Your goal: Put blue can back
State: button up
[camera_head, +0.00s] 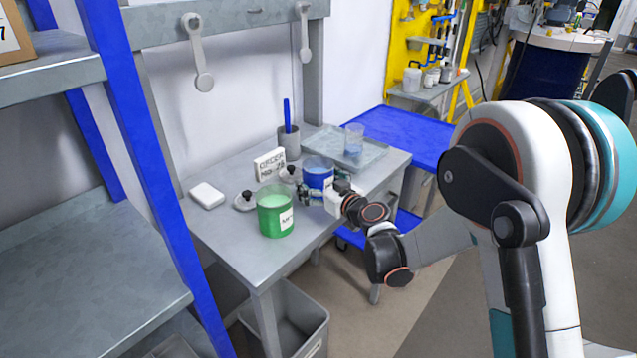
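The blue can (318,170) stands on the grey workbench (240,245), behind and to the right of the green can (276,218). The green can is open at the top and has a white label. My gripper (312,192) reaches in from the right and is low at the near side of the blue can, covering its lower part. The fingers are small and partly merge with the cans. I cannot tell whether they touch the blue can or are closed on it.
Two lids with black knobs (245,201) (290,174), a white order sign (269,164), a white block (207,195) and a cup with a blue stick (288,142) crowd the bench. A metal tray (376,158) holds a clear beaker (354,139). A blue post (150,160) stands at left.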

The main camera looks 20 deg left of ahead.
jog(key=shift+r, duration=0.1)
jog(key=shift+s+d+r, duration=0.1)
jog(key=shift+s+d, duration=0.05)
jog(key=shift+d, duration=0.1)
jog(key=p+v, duration=0.3)
jog(key=v, duration=0.8)
jog(key=shift+s+p, duration=0.15)
jog(key=shift+p, duration=0.25)
jog(key=shift+d, duration=0.15)
